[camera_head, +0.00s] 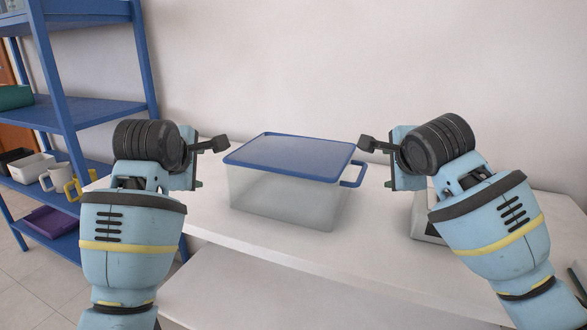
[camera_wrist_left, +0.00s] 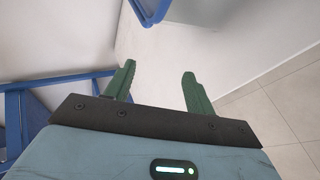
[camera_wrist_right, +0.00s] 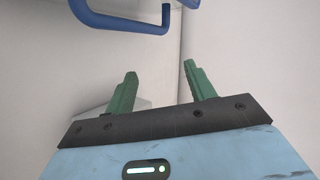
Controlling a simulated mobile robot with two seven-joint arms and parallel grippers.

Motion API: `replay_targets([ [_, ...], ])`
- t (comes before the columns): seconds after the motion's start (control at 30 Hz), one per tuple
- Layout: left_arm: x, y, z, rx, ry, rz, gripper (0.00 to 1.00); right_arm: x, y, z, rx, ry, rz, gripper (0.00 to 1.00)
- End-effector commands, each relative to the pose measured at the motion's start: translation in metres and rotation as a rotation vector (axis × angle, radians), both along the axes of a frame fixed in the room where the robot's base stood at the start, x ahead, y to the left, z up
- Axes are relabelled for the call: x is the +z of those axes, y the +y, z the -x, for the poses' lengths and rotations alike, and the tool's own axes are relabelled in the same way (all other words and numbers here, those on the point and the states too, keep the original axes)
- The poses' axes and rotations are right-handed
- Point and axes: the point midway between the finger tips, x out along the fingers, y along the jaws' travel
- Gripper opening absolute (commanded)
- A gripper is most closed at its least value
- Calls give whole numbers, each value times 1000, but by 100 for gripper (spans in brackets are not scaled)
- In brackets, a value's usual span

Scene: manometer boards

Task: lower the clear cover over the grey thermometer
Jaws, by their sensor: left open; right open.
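A clear box (camera_head: 285,203) with a blue lid (camera_head: 290,156) and a blue handle on its right side stands on the white table. I cannot make out a grey thermometer or a separate clear cover. My left gripper (camera_head: 197,184) is open and empty, left of the box and apart from it. My right gripper (camera_head: 389,184) is open and empty, right of the box near the handle (camera_head: 354,174). The left wrist view shows a blue lid corner (camera_wrist_left: 150,8) beyond the fingers; the right wrist view shows the handle (camera_wrist_right: 120,24).
A grey-white item (camera_head: 424,220) on the table (camera_head: 300,252) is partly hidden by my right arm. A blue shelf rack (camera_head: 95,112) at the left holds mugs (camera_head: 57,178), bins and a purple tray (camera_head: 50,220). A wall stands behind. The table in front of the box is clear.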

Motion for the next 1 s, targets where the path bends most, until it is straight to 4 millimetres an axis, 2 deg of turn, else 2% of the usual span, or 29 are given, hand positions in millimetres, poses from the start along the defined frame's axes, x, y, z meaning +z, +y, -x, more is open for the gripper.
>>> replay_targets([
  [0.3,-26,1,-37,1,2,-1,55,-25,-1,-37,-2,0,1,55],
  [0.6,-44,1,-65,1,1,-2,55,-44,0,-65,0,1,0,55],
  [0.87,-56,1,-81,2,0,-1,55,-55,0,-81,0,-1,0,55],
  [1.0,-55,-11,-80,-1,-1,-1,55,-54,12,-80,2,-3,1,55],
])
